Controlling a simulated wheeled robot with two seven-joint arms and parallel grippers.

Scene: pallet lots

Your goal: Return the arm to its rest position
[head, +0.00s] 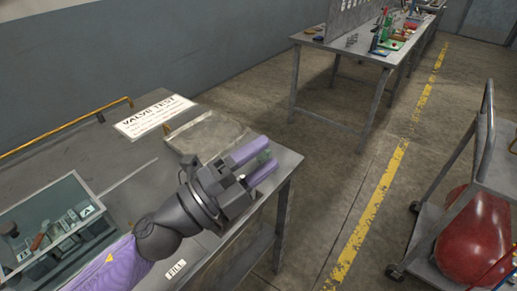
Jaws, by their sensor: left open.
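My left arm comes in from the bottom left of the head view. Its gripper (262,163) has two purple fingers that stand apart, over the right end of the near metal bench (130,185). A small greenish thing shows between the fingers; I cannot tell whether it is part of the gripper or lies beyond it. My right gripper does not show.
A "VALVE TEST" sign (153,114) and a grey slab (209,138) lie on the bench. A glass-covered case (58,228) with small parts is at lower left. A far bench (345,50) holds tools. A cart (425,225) carries a red rounded object (470,240). Yellow-lined floor lies between.

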